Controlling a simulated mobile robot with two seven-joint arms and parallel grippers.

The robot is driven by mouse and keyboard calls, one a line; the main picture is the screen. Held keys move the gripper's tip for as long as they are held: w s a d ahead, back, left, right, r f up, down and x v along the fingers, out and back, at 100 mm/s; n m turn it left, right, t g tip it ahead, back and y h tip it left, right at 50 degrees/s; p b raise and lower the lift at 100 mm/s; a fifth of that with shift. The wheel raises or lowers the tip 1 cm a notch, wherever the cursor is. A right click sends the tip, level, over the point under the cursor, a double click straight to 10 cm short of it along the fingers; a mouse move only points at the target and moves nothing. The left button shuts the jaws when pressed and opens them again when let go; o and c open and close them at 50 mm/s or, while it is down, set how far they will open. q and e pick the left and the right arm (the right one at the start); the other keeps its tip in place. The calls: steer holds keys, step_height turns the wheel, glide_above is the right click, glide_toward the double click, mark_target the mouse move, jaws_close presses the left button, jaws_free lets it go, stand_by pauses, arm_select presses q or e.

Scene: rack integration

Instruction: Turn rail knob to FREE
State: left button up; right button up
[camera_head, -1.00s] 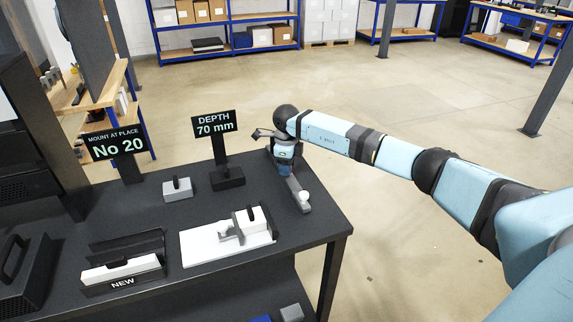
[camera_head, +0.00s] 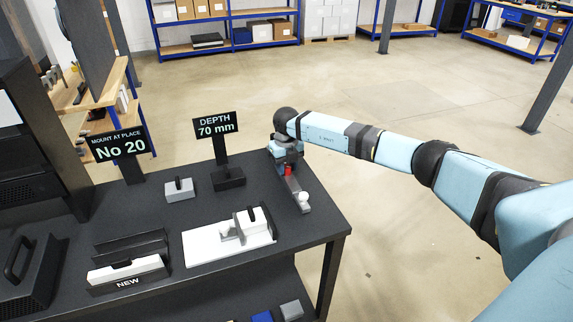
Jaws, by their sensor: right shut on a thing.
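My right gripper (camera_head: 286,158) is at the right edge of the dark table, at the end of my arm from the right. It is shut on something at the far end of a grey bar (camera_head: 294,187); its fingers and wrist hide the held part. A small red piece (camera_head: 288,171) shows just below the gripper. A white round knob (camera_head: 304,197) sits at the near end of the bar. I cannot tell which part is the rail knob, and no FREE mark is readable. My left gripper is not in view.
The dark table (camera_head: 330,225) bears a white plate with a grey fixture (camera_head: 205,246), a "NEW" holder (camera_head: 128,283), a grey block (camera_head: 180,195) and signs reading "DEPTH 70 mm" (camera_head: 216,125) and "No 20" (camera_head: 118,146). Open floor lies beyond the right edge.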

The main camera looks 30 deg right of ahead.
mark_target(286, 167)
steer(key=shift+m, duration=0.5)
steer(key=o, duration=0.9)
steer(key=shift+r, duration=0.1)
step_height(286, 167, up, 14)
steer(key=shift+f+b, duration=0.15)
steer(key=shift+b, duration=0.2)
